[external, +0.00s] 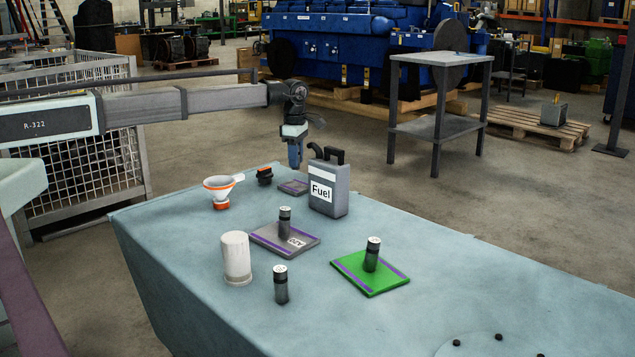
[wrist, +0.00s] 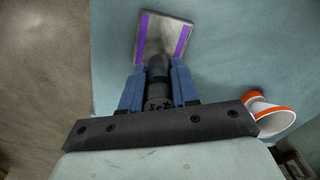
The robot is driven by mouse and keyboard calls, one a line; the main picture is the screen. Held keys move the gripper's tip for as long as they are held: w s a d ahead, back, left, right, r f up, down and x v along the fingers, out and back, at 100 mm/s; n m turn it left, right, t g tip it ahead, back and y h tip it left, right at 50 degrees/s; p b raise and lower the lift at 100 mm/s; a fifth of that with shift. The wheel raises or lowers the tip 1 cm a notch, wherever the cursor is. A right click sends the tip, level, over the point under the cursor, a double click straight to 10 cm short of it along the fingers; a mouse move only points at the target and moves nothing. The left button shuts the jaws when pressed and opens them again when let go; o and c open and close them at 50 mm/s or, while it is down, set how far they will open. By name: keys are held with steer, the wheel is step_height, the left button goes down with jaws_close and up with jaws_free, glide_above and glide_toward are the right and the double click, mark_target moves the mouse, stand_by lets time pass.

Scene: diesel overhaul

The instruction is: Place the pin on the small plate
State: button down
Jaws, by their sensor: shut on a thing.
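My gripper (external: 295,160) is above the table's far end, its blue fingers pointing down. In the wrist view my gripper (wrist: 158,92) is shut on a dark cylindrical pin (wrist: 157,72). The fingers hide the pin in the external view. The small grey plate with purple side strips (external: 293,187) lies on the table just below the gripper. In the wrist view the small plate (wrist: 163,38) shows beyond the pin's end, and its surface looks bare. Whether the pin touches the plate I cannot tell.
A grey fuel can (external: 328,187) stands close right of the small plate. A black object (external: 264,175) and a white-orange funnel (external: 221,190) are left. Similar cylinders stand on the grey plate (external: 268,243), the green plate (external: 350,277) and the table, near a white cylinder (external: 236,258).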

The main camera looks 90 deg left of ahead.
steer(key=shift+f, duration=2.6)
steer(key=shift+f, duration=0.15)
steer(key=c, duration=0.8)
jaws_free()
steer(key=shift+c, duration=0.2)
step_height(320, 180, up, 12)
steer(key=shift+r, duration=0.15)
steer(key=shift+o, duration=0.3)
